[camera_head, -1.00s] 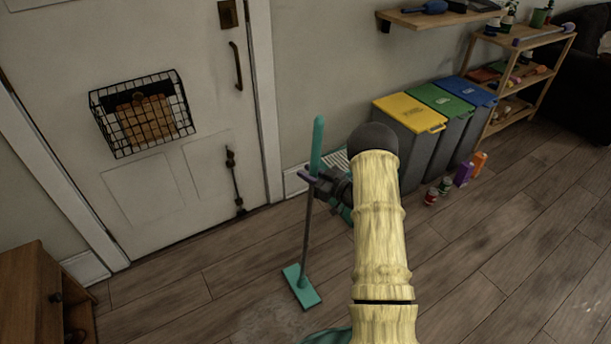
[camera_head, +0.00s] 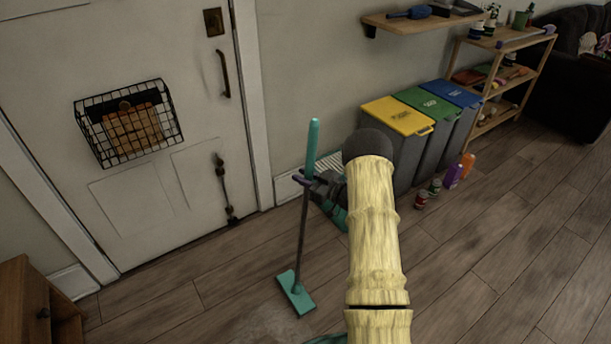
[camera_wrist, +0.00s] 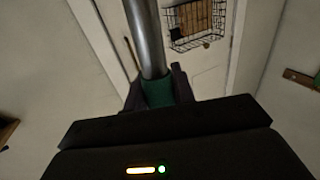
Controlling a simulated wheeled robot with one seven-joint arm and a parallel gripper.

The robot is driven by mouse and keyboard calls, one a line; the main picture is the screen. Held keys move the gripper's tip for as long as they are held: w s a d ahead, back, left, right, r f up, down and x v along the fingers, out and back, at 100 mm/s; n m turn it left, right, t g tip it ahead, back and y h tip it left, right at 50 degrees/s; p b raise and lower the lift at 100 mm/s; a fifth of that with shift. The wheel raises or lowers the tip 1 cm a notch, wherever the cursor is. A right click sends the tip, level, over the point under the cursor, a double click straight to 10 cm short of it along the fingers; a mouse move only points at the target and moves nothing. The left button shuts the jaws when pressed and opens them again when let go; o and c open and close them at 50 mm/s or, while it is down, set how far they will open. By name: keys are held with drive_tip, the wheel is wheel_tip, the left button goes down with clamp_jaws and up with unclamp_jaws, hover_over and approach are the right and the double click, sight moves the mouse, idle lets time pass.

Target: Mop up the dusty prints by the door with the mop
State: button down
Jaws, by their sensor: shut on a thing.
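The mop (camera_head: 301,225) stands nearly upright in the head view, with a teal handle top, a grey pole and a flat teal head (camera_head: 295,293) at the floor. In the wrist view the grey pole (camera_wrist: 146,40) rises from between my fingers (camera_wrist: 158,92). A greyish dusty patch (camera_head: 268,326) lies on the floor in front of the mop head, partly hidden by my arm. The white door (camera_head: 150,200) is behind and to the left.
Bins with yellow, green and blue lids (camera_head: 398,116) stand along the wall at right. Small cans (camera_head: 421,201) and bottles (camera_head: 453,176) sit on the floor before them. A wooden cabinet (camera_head: 28,300) is at lower left. Floor at right is mostly clear.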

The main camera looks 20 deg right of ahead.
drive_tip(key=shift+s+a+p, duration=0.15)
drive_tip(key=shift+a, duration=0.65)
drive_tip(key=shift+s+a+p, duration=0.15)
drive_tip(key=shift+a, duration=0.6)
drive_tip(key=a, duration=0.2)
drive_tip(key=s+a, duration=0.1)
drive_tip(key=shift+a+r+p, duration=0.15)
drive_tip(key=shift+a+p, duration=0.2)
drive_tip(key=shift+a, duration=0.2)
drive_tip(key=shift+s+a, duration=0.2)
drive_tip(key=shift+a, duration=0.75)
drive_tip(key=shift+s+a, duration=0.2)
drive_tip(key=shift+a, duration=0.7)
drive_tip(key=shift+s+a+f, duration=0.1)
drive_tip(key=shift+s+a, duration=0.15)
drive_tip(key=shift+a, duration=0.75)
drive_tip(key=shift+s+a+f, duration=0.1)
drive_tip(key=shift+s+a, duration=0.1)
drive_tip(key=shift+a, duration=0.75)
drive_tip(key=shift+s, duration=0.1)
